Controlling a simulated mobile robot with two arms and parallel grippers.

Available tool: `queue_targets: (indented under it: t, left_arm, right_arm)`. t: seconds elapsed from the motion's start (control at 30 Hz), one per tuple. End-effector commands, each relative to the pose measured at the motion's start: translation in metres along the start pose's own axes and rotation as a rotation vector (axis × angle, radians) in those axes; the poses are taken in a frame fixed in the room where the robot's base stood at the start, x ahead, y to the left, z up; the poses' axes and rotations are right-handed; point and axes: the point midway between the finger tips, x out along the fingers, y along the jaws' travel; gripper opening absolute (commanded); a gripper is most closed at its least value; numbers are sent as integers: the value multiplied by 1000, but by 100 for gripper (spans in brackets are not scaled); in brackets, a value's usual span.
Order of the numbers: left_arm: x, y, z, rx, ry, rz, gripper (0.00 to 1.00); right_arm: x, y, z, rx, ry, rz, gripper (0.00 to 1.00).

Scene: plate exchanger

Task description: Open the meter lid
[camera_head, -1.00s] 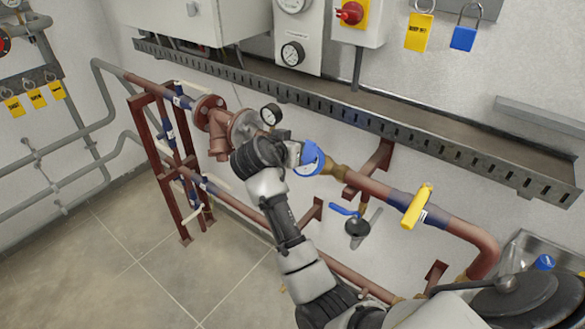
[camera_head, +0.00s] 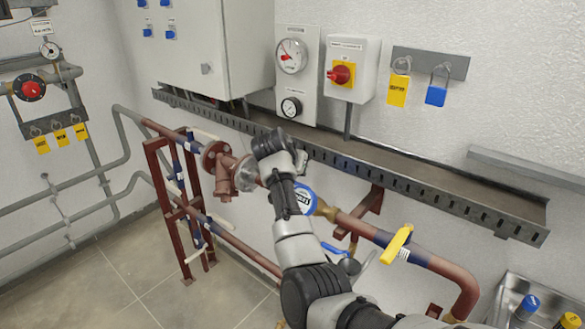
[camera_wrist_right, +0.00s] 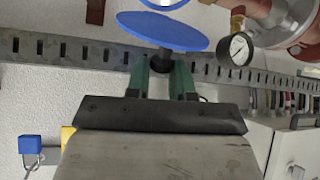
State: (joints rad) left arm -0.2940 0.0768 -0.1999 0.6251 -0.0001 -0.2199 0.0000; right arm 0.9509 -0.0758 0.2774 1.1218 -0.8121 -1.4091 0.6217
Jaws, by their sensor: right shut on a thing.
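The blue meter lid (camera_wrist_right: 160,32) is a flat disc seen in the right wrist view. A dark knob joins its underside in that view. My right gripper (camera_wrist_right: 162,74), with green fingers, is shut on this knob. The blue-rimmed meter (camera_wrist_right: 165,3) is partly cut off at the top edge, just beyond the disc. In the head view the meter (camera_head: 304,200) shows a blue rim and pale face on the red-brown pipe, partly behind my right arm. My right fingertips are hidden there by the wrist. My left gripper is not in view.
A small pressure gauge (camera_wrist_right: 241,48) sits close to the lid. A perforated cable tray (camera_head: 400,180) runs along the wall above the pipe. A yellow-handled valve (camera_head: 396,244) is to the right. Open floor (camera_head: 110,270) lies at the left.

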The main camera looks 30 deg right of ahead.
Motion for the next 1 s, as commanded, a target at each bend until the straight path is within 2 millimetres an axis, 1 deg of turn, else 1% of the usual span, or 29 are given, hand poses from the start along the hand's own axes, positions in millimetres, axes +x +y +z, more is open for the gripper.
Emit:
queue_targets:
  t: [0.03,0.4,0.63,0.67,0.7,0.8,1.0]
  left_arm:
    - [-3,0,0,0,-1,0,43]
    - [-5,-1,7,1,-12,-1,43]
    - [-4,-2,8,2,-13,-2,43]
    - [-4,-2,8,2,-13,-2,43]
    - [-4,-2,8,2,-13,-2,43]
    - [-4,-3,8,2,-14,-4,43]
    - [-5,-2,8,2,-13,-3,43]
  right_arm:
    - [1,4,-6,5,-5,5,0]
    - [5,5,-6,8,-42,2,0]
    - [5,6,-4,7,-44,3,0]
    - [6,6,-4,7,-44,3,27]
    - [6,5,-4,7,-45,3,33]
    - [5,4,-3,6,-46,1,47]
    - [4,3,-3,6,-46,-3,47]
